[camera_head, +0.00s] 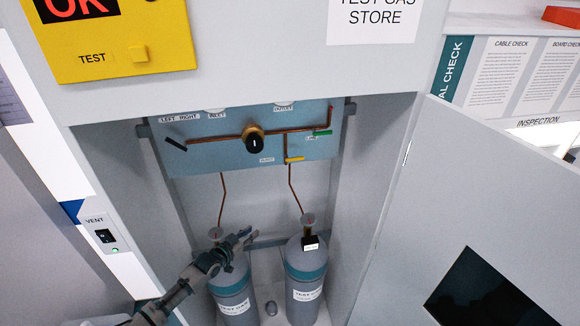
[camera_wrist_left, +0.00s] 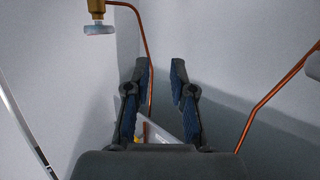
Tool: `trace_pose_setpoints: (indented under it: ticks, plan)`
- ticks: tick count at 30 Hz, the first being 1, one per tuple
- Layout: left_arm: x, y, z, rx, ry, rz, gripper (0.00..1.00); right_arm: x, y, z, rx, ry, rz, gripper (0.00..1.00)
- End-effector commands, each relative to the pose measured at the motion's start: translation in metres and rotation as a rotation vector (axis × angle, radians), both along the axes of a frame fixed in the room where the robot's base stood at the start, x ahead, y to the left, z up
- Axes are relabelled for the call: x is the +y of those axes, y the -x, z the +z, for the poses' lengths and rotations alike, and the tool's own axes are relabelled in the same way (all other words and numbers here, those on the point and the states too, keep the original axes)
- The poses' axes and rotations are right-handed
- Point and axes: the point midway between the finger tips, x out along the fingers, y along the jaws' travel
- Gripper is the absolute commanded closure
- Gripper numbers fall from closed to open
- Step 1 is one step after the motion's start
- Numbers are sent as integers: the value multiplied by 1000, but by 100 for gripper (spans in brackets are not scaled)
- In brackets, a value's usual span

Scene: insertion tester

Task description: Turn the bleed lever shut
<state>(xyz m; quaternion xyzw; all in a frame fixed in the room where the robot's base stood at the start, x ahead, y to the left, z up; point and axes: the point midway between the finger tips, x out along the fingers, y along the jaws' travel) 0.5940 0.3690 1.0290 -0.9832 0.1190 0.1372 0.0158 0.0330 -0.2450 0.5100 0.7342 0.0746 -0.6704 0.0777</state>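A blue-grey valve panel hangs inside the open cabinet. It carries a yellow lever (camera_head: 294,159) at lower right, a green lever (camera_head: 322,133) at right and a black lever (camera_head: 176,144) at left. The labels beside the yellow and green levers are too small to read, so I cannot tell which one is the bleed lever. The yellow and green levers lie roughly level; the black one slants. My left gripper (camera_head: 243,236) is below the panel, in front of the left gas cylinder's top, apart from all levers. In the left wrist view its fingers (camera_wrist_left: 160,66) are open and empty.
Two gas cylinders (camera_head: 234,287) (camera_head: 303,278) stand on the cabinet floor, with copper pipes rising to the panel. A black knob (camera_head: 254,144) sits mid-panel. The cabinet door (camera_head: 480,190) is open at right. A brass fitting (camera_wrist_left: 96,8) shows in the left wrist view.

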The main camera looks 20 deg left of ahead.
Motion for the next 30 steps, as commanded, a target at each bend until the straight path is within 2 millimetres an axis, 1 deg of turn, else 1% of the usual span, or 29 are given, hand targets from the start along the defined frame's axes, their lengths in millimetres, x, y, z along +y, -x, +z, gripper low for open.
trace_pose_setpoints:
  ticks: [1,3,6,15,22,23,26,29,30]
  plan:
    - [1,1,-8,9,-1,4,76,1,0,-1,0,0,-1,60]
    - [3,3,-15,19,-4,9,76,1,0,-1,1,0,-1,60]
    - [3,4,-20,26,-7,13,76,1,0,-1,1,0,-1,60]
    - [3,4,-22,29,-8,14,76,1,0,-1,1,0,-1,60]
    - [-1,5,-23,33,-11,12,76,1,0,-1,1,0,-1,60]
    - [-4,7,-26,40,-11,8,76,1,0,-1,1,0,-1,60]
    - [-29,22,-43,92,-17,-23,76,1,0,-1,1,0,-1,60]
    - [-75,57,-72,194,-38,-78,76,2,0,-1,1,0,-1,60]
    - [-96,77,-85,248,-51,-101,76,2,0,-1,1,0,-1,60]
